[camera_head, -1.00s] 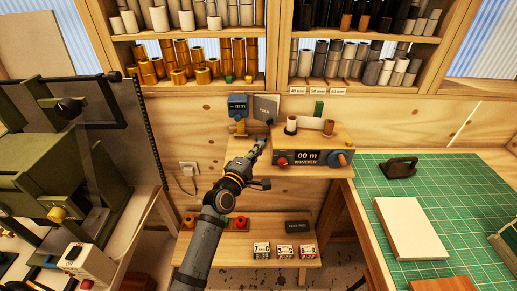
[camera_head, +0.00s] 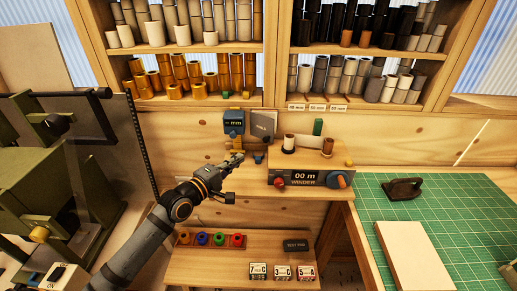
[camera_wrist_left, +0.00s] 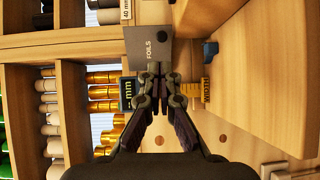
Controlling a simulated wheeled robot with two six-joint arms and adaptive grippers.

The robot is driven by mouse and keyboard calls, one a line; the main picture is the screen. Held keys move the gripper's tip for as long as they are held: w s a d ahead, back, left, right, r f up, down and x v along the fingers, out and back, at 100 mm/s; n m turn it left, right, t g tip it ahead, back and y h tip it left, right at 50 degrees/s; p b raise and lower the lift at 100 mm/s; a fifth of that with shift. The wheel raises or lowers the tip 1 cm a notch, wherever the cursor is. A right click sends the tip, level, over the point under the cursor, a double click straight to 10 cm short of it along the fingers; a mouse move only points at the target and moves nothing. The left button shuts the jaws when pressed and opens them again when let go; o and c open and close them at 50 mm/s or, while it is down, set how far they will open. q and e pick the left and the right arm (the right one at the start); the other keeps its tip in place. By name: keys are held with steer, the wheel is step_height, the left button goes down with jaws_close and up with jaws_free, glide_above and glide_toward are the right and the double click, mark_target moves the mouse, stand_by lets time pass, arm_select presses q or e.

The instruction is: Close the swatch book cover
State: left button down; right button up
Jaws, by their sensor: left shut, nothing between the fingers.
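The swatch book (camera_head: 264,123) is a small grey flat panel marked FOILS, standing tilted at the back of the wooden bench beside the blue mm gauge. It also shows in the wrist view (camera_wrist_left: 147,45), turned sideways, just beyond my fingertips. My left gripper (camera_head: 239,157) is shut and empty, in front of and slightly left of the book in the head view. In the wrist view its fingertips (camera_wrist_left: 155,72) overlap the book's near edge; I cannot tell whether they touch it. How far the cover stands open is not clear. My right gripper is out of view.
The blue gauge (camera_head: 233,122) stands close left of the book. The winder (camera_head: 305,178) with upright rolls is to the right. A tray of coloured spools (camera_head: 210,240) sits lower down. Foil shelves (camera_head: 200,102) are above. A green mat (camera_head: 440,215) lies at right.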

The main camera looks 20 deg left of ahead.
mark_target(264, 140)
arm_select(q)
steer(key=x, duration=1)
steer(key=shift+w+p, duration=0.2)
steer(key=shift+p, duration=0.1)
steer(key=shift+w+d+f, duration=0.25)
steer(key=shift+w, duration=0.35)
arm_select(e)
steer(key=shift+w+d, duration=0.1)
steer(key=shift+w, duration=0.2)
arm_select(q)
steer(key=shift+s, duration=0.1)
